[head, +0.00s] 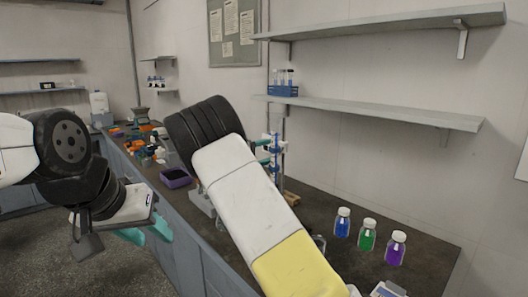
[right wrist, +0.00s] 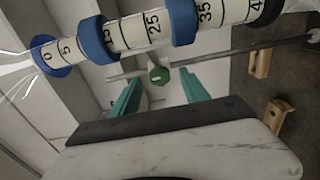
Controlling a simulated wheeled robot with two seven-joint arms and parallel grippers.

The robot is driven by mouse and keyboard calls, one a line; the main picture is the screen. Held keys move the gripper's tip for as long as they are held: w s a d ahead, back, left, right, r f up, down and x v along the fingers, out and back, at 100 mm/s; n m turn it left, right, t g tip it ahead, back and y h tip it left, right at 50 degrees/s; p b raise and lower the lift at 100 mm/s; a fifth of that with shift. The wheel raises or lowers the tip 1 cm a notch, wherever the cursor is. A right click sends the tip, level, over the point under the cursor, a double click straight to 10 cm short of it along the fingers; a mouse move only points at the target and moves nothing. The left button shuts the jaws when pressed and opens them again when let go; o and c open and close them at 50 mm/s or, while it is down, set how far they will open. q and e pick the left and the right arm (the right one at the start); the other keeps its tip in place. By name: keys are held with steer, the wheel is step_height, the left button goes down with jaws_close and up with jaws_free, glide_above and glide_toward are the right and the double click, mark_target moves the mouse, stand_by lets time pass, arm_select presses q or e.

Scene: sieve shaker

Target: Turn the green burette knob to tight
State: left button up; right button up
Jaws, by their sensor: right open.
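The green burette knob (right wrist: 159,75) shows in the right wrist view, just beyond and between the teal fingertips of my right gripper (right wrist: 160,88). The fingers stand apart, and I see no contact with the knob. The graduated burette tube (right wrist: 152,28) with blue rings crosses the top of that view. In the head view the burette stand (head: 283,128) is partly hidden behind my right arm, and the knob cannot be made out. My left gripper (head: 147,233) hangs at the left over the floor, its teal fingers apart and empty.
Blue, green (head: 367,236) and purple bottles stand on the dark bench to the right. A purple bin (head: 175,178) and orange clutter lie farther left. A shelf (head: 365,112) with a blue tube rack (head: 283,90) hangs above. Wooden blocks (right wrist: 260,60) show in the wrist view.

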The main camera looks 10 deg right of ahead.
steer(key=shift+w+d, duration=0.35)
steer(key=shift+d, duration=0.2)
jaws_close()
steer(key=shift+m, duration=2.2)
jaws_free()
steer(key=shift+a, duration=0.1)
